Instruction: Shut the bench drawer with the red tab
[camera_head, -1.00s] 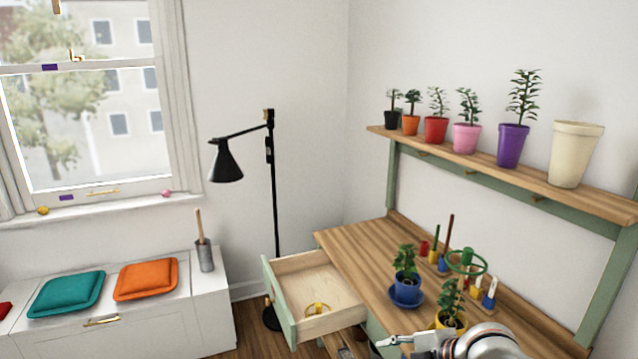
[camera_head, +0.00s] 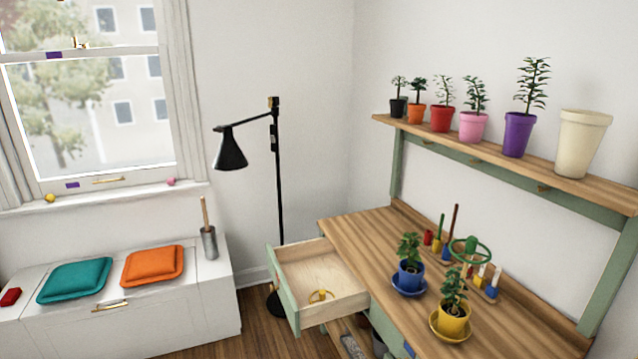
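An open drawer (camera_head: 341,308) sticks out to the left from the wooden-topped bench (camera_head: 362,228). It has a pale wood inside and a green front (camera_head: 284,291) seen nearly edge-on. A small yellow ring-shaped thing (camera_head: 320,296) lies inside. I cannot clearly make out a red tab on its front. A blue tab (camera_head: 409,349) shows on the bench's front side at the bottom edge. Neither of my grippers is in view.
A black floor lamp (camera_head: 278,190) stands just behind the drawer. Potted plants in blue (camera_head: 411,274) and yellow (camera_head: 453,320) pots stand on the bench. A white window seat (camera_head: 185,320) with cushions is at left. Bare floor (camera_head: 256,322) lies between it and the drawer.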

